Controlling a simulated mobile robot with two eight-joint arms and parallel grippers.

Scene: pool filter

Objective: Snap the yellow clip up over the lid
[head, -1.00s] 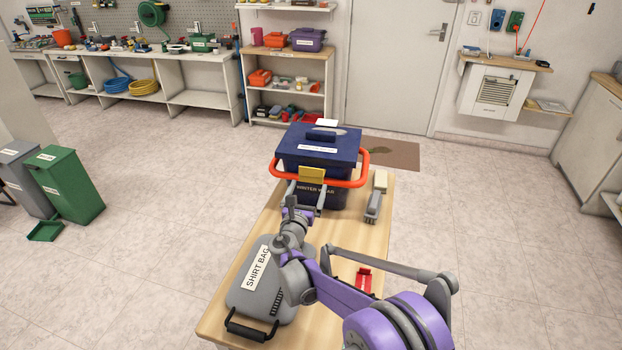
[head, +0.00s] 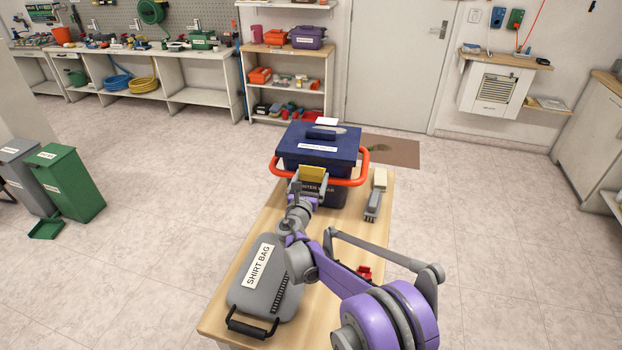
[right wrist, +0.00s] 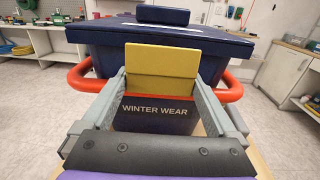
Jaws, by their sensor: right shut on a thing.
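The yellow clip (head: 313,171) is on the near face of the dark blue box, below the front edge of its lid (head: 318,148). In the right wrist view the clip (right wrist: 161,64) stands upright as a flat plate with a bend, its top near the lid's edge. I cannot tell whether it touches the lid. My right gripper (head: 309,183) is shut on the clip, with one finger at each side edge. It also shows in the right wrist view (right wrist: 161,88). The lid lies closed on the box. My left gripper is not in view.
A red-orange handle (head: 347,183) runs around the box front. A grey shirt bag (head: 263,285) lies nearer on the wooden table (head: 222,313). A grey brush-like tool (head: 373,203) and a small red item (head: 364,273) lie on the right side.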

